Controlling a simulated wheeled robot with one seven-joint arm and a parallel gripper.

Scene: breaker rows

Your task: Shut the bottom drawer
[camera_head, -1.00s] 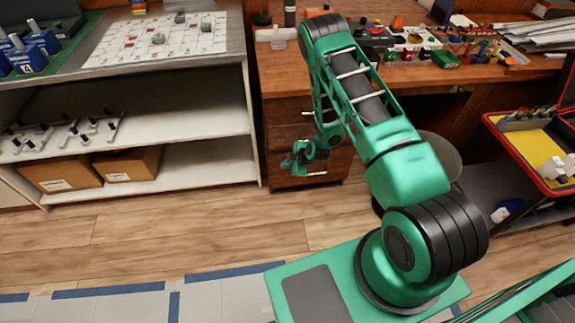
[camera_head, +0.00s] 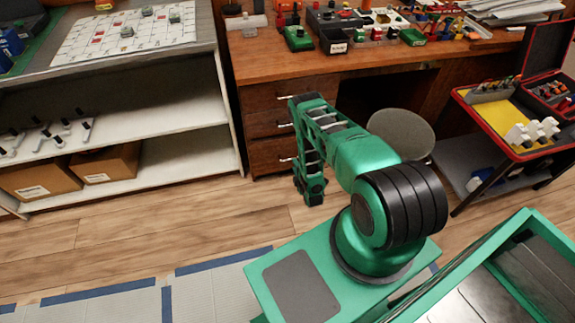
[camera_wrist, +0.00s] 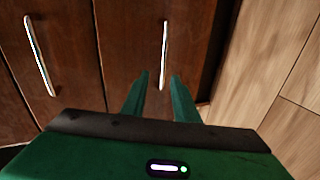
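The bottom drawer (camera_head: 266,157) is the lowest of the dark wooden drawer fronts on the left of the desk, with a pale metal bar handle (camera_head: 288,159). It looks close to flush with the fronts above, though my arm covers part of its right side. In the wrist view, turned sideways, the bottom drawer front (camera_wrist: 125,45) is nearest the floor and its handle (camera_wrist: 164,50) stands just beyond my fingertips. My gripper (camera_wrist: 159,75) is open, with two green fingers apart and nothing between them. Whether it touches the drawer I cannot tell.
The middle drawer handle (camera_wrist: 38,55) shows left in the wrist view. The desk top (camera_head: 270,62) is crowded at the back. A white shelf (camera_head: 180,122) stands left, and a round stool (camera_head: 402,132) and a trolley (camera_head: 480,165) stand right. Wooden floor (camera_head: 180,215) in front is clear.

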